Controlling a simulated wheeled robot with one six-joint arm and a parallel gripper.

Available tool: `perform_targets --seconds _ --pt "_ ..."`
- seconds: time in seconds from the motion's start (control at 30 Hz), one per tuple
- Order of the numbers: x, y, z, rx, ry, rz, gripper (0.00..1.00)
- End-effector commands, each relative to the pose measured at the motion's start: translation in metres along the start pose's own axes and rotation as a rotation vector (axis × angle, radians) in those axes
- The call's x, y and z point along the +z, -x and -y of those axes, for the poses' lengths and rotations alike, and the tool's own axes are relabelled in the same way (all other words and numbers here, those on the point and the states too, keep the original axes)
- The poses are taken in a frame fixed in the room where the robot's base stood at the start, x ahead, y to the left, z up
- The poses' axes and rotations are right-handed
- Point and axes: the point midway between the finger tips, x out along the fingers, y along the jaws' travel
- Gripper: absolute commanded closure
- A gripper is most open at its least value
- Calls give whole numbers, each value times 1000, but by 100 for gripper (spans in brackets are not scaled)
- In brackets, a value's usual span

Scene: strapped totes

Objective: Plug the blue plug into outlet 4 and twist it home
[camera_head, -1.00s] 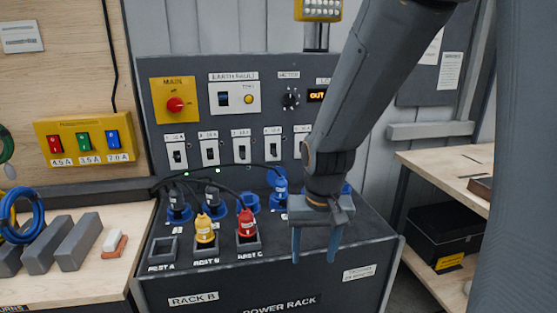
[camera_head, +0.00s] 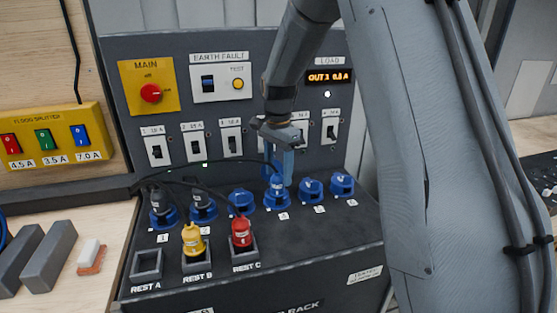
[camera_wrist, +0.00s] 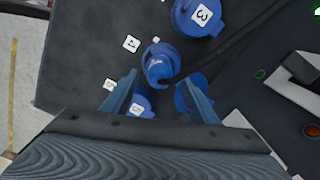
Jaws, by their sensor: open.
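The blue plug (camera_head: 277,188) stands in the fourth outlet along the rack's sloping top; a dark cable runs from it. In the wrist view the plug (camera_wrist: 160,65) is beside the label 4 (camera_wrist: 131,43). I cannot tell whether it is twisted home. My gripper (camera_head: 280,174) is open at the plug, fingers pointing down. In the wrist view the plug shows between and just beyond the fingertips (camera_wrist: 159,82); contact is not clear.
Black plugs stand in outlets 1 (camera_head: 162,208) and 2 (camera_head: 203,205). Outlets 3 (camera_head: 240,201), 5 (camera_head: 311,189) and 6 (camera_head: 342,184) hold no plug. Yellow (camera_head: 193,240) and red (camera_head: 241,234) plugs stand in rests B and C. Rest A (camera_head: 147,264) is empty. Breaker switches line the panel behind.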

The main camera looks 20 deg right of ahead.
Motion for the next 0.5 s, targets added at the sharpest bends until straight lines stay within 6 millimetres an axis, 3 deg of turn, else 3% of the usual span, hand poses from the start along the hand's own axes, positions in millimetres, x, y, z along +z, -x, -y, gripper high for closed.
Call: perform_targets --seconds 0.2,0.5 --pt "0 -28 -1 2 0 1 46" --pt "0 -42 -1 -1 1 0 46"
